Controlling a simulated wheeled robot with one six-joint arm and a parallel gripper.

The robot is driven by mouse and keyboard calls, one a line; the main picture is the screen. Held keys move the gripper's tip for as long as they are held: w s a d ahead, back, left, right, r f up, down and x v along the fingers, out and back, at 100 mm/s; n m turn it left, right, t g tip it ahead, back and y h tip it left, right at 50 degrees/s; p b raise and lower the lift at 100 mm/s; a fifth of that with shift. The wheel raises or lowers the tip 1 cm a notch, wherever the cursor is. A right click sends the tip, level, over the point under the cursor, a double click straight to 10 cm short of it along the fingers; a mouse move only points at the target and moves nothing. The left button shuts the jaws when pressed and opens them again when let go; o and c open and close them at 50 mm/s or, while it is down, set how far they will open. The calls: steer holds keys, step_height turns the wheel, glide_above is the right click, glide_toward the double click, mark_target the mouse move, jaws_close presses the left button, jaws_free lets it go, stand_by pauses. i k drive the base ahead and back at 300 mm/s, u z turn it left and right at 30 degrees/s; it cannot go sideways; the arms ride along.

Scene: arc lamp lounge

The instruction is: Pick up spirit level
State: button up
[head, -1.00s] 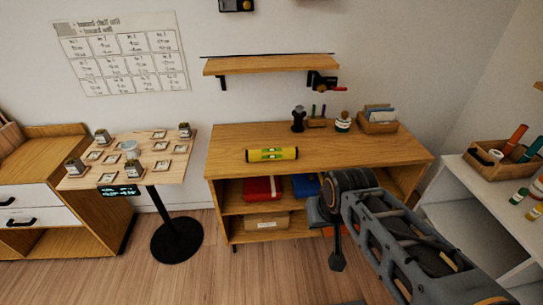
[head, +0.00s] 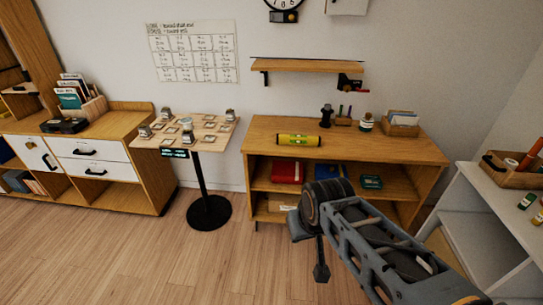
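The yellow spirit level (head: 298,140) lies flat on top of the wooden shelf unit (head: 390,151), near its front left. It has a small green vial in the middle and dark ends. My arm reaches in from the lower right. My gripper (head: 321,272) hangs below the arm's wrist, in front of the unit and well short of the level, not touching it. It shows dark and small, and I cannot make out whether its fingers are apart. The arm covers part of the unit's lower shelves.
Behind the level stand a dark object (head: 326,115), a jar (head: 366,123) and a box of cards (head: 402,123). A wall shelf (head: 307,66) hangs above. A small pedestal table (head: 187,133) stands left. A white unit (head: 480,205) stands right. The floor in front is clear.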

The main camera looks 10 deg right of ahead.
mark_target(287, 140)
steer(key=u, duration=3.45)
steer(key=i, duration=0.15)
steer(key=z, duration=2.4)
steer(key=i, duration=1.3)
steer(key=z, duration=0.65)
steer(key=i, duration=0.75)
steer(key=z, duration=1.4)
steer(key=i, duration=0.6)
steer(key=z, duration=0.45)
